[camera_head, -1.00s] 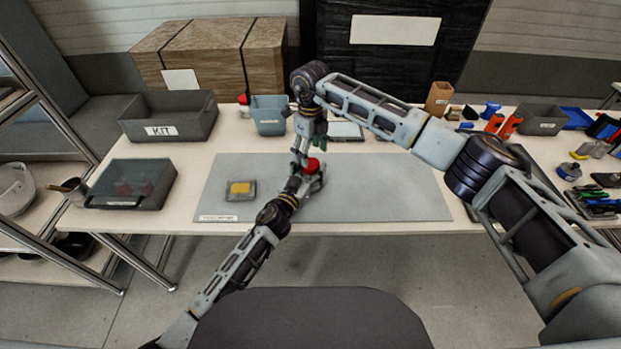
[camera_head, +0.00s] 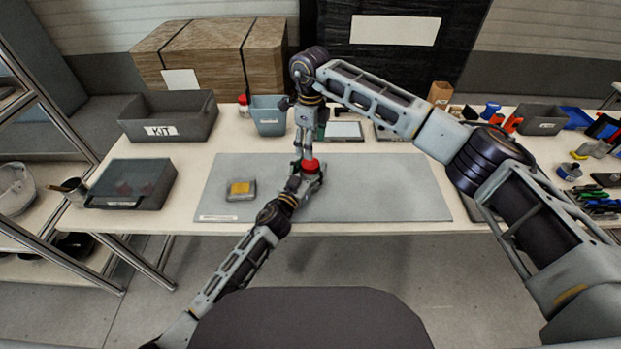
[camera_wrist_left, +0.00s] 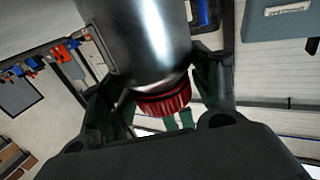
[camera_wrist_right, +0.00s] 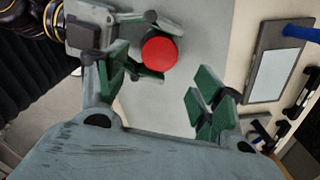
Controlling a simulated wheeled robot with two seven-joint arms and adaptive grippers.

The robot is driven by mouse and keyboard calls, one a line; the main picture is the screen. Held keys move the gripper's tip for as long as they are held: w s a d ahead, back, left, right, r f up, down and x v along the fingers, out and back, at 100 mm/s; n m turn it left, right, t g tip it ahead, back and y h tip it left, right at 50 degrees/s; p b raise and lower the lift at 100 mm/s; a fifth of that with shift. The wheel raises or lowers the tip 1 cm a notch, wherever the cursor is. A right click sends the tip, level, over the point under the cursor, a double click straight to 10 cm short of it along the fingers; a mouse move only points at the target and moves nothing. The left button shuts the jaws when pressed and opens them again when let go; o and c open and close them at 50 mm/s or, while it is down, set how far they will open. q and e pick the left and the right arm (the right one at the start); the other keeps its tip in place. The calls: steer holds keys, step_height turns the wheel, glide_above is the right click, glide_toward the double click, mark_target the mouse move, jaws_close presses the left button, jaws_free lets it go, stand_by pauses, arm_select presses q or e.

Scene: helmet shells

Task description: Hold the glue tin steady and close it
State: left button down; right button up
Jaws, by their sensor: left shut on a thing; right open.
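The glue tin is a smooth grey metallic cylinder (camera_wrist_left: 145,40), large in the left wrist view. A ribbed red cap (camera_wrist_left: 165,102) sits at its end; how tightly it is seated I cannot tell. The cap also shows in the head view (camera_head: 309,165) and from above, as a red disc, in the right wrist view (camera_wrist_right: 159,53). My left gripper (camera_head: 304,181) is shut on the tin over the grey mat. My right gripper (camera_head: 304,156) is open above the cap, pointing down. In the right wrist view the cap lies beyond its spread fingers (camera_wrist_right: 165,82), nearer the left one.
The grey mat (camera_head: 400,190) is clear to the right. A small grey holder with a yellow piece (camera_head: 241,188) lies left of my left gripper. A lidded dark box (camera_head: 130,184), KIT bin (camera_head: 170,117) and blue-grey bin (camera_head: 269,115) stand left and behind. Tools crowd the right.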

mark_target(311, 163)
steer(key=shift+r, duration=0.2)
steer(key=shift+f, duration=0.15)
steer(key=shift+f, duration=3.9)
steer(key=c, duration=1.1)
steer(key=shift+m, duration=1.6)
